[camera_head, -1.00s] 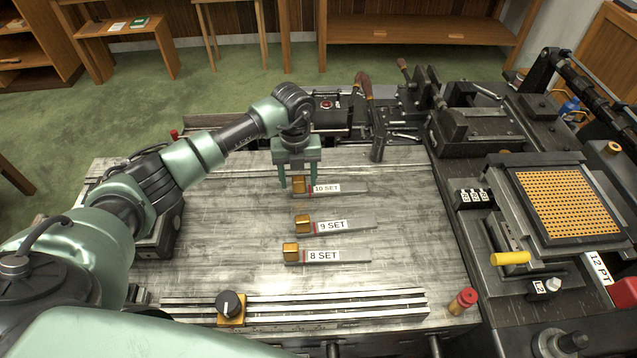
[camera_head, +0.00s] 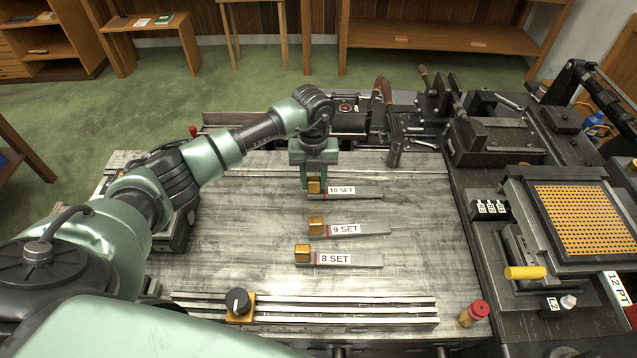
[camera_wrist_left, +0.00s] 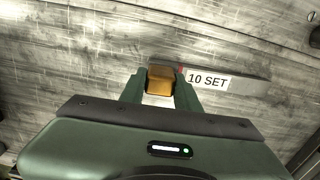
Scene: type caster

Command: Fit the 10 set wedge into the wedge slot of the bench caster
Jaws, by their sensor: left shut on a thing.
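The 10 set wedge (camera_head: 355,193) is a flat grey metal bar with a white label and a brass block at its left end. It lies on the metal bench top, the farthest of three wedges. My left gripper (camera_head: 315,186) points down at its left end and is shut on the brass block. In the left wrist view the gripper (camera_wrist_left: 160,88) has its fingers on both sides of the brass block, and the wedge (camera_wrist_left: 240,86) extends right. The bench caster (camera_head: 500,140) stands at the right. I cannot make out its wedge slot. My right gripper is not in view.
The 9 set wedge (camera_head: 362,229) and 8 set wedge (camera_head: 355,261) lie nearer on the bench (camera_head: 240,215). A rail with a black knob (camera_head: 238,301) runs along the front. Upright levers (camera_head: 391,125) rise behind the wedges.

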